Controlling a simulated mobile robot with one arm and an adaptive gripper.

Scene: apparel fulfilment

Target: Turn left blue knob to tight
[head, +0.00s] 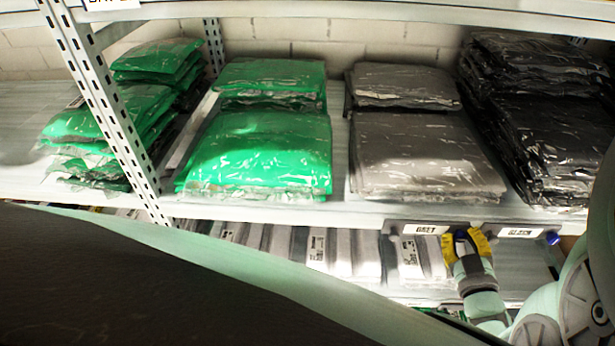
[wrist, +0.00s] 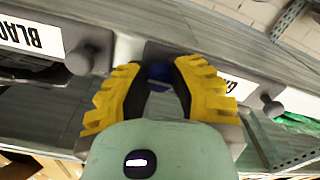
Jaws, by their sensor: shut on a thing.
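The left blue knob (head: 461,235) sits on the shelf's front edge, just right of the grey-section label, in the head view. My gripper (head: 466,242) has its yellow ridged fingers on either side of this knob and is shut on it. In the wrist view, the blue knob (wrist: 158,73) shows between the two yellow fingertips (wrist: 157,78), partly hidden by them. The knob's turn position cannot be told. A second blue knob (head: 552,238) is farther right on the same edge, apart from my gripper.
The shelf (head: 345,209) above holds bagged green (head: 260,150), grey (head: 420,155) and black (head: 545,140) garments. Packages (head: 335,255) lie on the shelf below. Grey knobs stand on both sides of my fingers in the wrist view, left (wrist: 90,50) and right (wrist: 272,106).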

